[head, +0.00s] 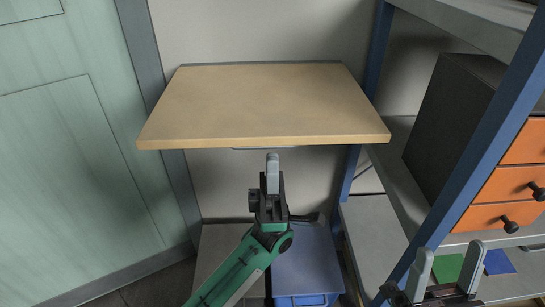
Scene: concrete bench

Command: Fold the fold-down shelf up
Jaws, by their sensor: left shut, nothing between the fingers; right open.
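The fold-down shelf (262,100) is a light wooden board. It stands out flat from the wall, with its back edge at the wall and its front edge toward me. My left gripper (272,160) is shut and empty, pointing up just below the middle of the shelf's front edge. I cannot tell whether its tip touches the board. My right gripper (447,256) is open and empty at the lower right, well away from the shelf. The shelf's underside and hinges are hidden.
A pale green door (75,150) is on the left. A blue-framed rack (497,130) with a dark cabinet with orange drawers (505,183) stands on the right. A blue bin (306,265) is below the shelf. The shelf top is clear.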

